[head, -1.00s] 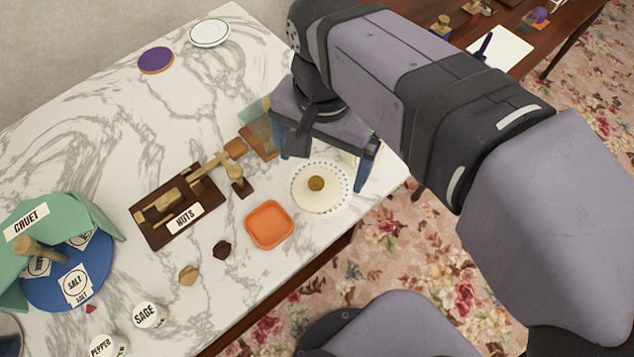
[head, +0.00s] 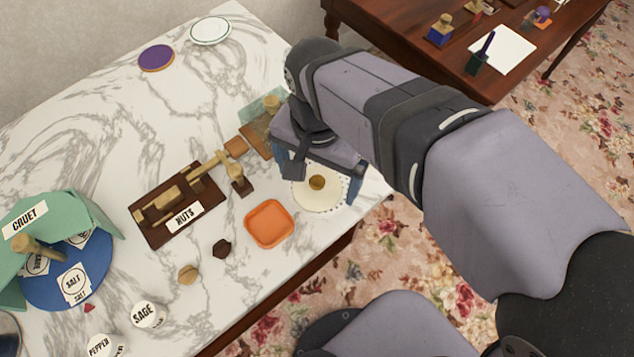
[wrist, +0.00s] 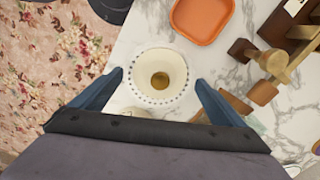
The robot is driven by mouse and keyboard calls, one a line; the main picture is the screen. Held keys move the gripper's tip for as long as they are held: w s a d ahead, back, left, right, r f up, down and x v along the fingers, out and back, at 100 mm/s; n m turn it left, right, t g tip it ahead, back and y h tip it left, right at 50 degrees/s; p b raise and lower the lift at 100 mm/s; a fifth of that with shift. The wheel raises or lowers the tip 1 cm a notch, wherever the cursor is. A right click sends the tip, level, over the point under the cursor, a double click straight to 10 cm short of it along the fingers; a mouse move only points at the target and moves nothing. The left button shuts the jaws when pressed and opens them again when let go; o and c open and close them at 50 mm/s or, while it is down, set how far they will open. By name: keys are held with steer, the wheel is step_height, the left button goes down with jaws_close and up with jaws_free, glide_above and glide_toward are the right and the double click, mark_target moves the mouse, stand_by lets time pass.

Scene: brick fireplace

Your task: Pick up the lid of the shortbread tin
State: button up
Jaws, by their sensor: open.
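A round cream lid (head: 318,199) with a dotted, scalloped pale rim and a brown-gold knob sits near the marble table's right edge. In the wrist view the lid (wrist: 160,92) lies between the fingers, its knob near the middle of the picture. My gripper (head: 318,178) is open and empty, with one blue finger on each side of the lid. In the wrist view my gripper (wrist: 159,78) shows a gap between each fingertip and the rim. The head view hides the lid's far edge behind the gripper. How high the fingertips are above the lid is unclear.
An orange square dish (head: 269,223) lies left of the lid. A dark wooden NUTS tray (head: 150,226) and a wooden nutcracker-like piece (head: 238,182) are farther left. The table edge and floral carpet (head: 385,240) are close on the right.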

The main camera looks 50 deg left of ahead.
steer(key=shift+f, duration=0.5)
steer(key=c, duration=1.1)
steer(key=shift+r, duration=0.1)
